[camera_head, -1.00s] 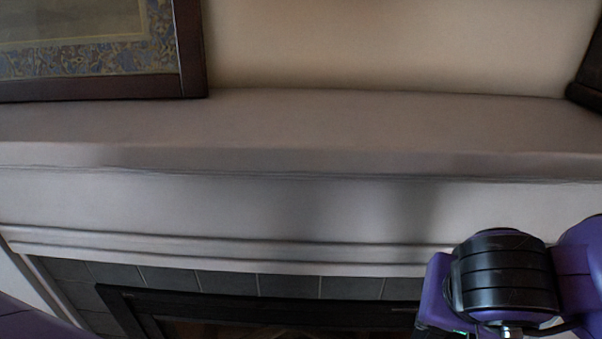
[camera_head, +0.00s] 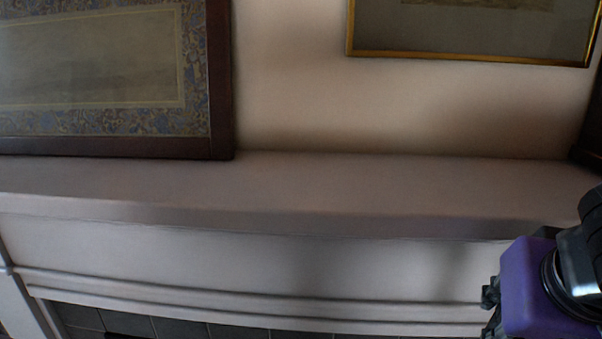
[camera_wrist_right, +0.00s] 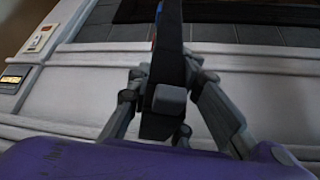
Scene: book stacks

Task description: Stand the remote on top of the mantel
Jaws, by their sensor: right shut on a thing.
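The mantel (camera_head: 330,190) is a long pale shelf above the fireplace, seen across the head view. Its top is bare between the framed pictures. My right gripper (camera_wrist_right: 170,95) is shut on the remote (camera_wrist_right: 170,40), a dark, narrow bar that runs up out of the right wrist view. In the head view my purple right arm is at the lower right, in front of the mantel's face, and the remote does not show there. My left gripper is not in view.
A large dark-framed picture (camera_head: 222,80) stands at the mantel's left. A gold-framed picture (camera_head: 470,56) hangs on the wall. A dark object (camera_head: 590,140) stands at the mantel's right end. A lit display panel (camera_wrist_right: 14,79) is on the wall in the wrist view.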

